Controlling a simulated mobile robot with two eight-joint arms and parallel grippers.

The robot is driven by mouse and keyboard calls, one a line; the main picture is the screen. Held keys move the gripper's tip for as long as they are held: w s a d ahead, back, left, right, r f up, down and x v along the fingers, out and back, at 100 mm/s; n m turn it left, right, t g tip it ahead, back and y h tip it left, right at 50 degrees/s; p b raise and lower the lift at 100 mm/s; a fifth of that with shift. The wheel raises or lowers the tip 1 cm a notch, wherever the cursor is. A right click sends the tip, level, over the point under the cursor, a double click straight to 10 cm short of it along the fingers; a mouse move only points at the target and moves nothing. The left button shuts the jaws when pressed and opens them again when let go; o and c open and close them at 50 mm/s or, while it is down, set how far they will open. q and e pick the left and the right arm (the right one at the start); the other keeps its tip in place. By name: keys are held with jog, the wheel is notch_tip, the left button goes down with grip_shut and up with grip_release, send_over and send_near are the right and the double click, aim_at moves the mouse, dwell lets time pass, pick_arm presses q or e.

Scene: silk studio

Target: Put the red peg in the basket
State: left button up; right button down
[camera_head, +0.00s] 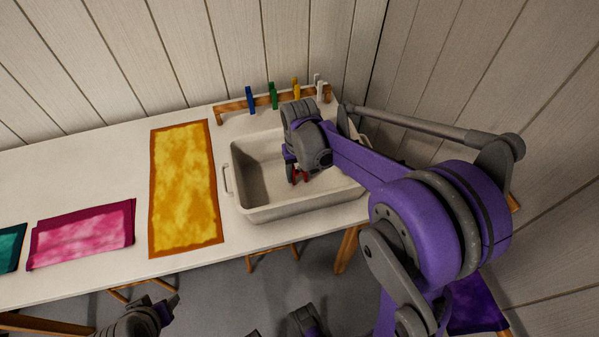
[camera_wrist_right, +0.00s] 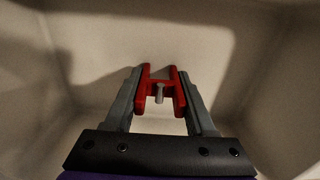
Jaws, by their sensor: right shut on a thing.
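The red peg (camera_head: 301,176) is in my right gripper (camera_head: 297,178), which is shut on it inside the opening of the white basket (camera_head: 262,214). In the right wrist view the red peg (camera_wrist_right: 161,88) sits between the two grey fingers of the right gripper (camera_wrist_right: 160,92), with the basket's pale floor and walls (camera_wrist_right: 245,60) around it. I cannot tell whether the peg touches the basket floor. My left gripper (camera_head: 165,308) is low at the picture's bottom edge, below the table front; its jaw state is unclear.
A wooden rail (camera_head: 235,107) behind the basket holds blue (camera_head: 250,99), green (camera_head: 273,95), yellow (camera_head: 296,88) and white pegs. A yellow cloth (camera_head: 184,185) lies left of the basket on the white table (camera_head: 75,185), and a pink cloth (camera_head: 85,235) lies farther left.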

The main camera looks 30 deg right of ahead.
aim_at(299, 171)
jog(key=shift+f, duration=0.15)
jog(key=shift+c, duration=1.2)
grip_release()
jog(key=shift+r, duration=0.35)
notch_tip(299, 171, up, 12)
jog(key=p, duration=0.1)
jog(key=shift+f, duration=0.15)
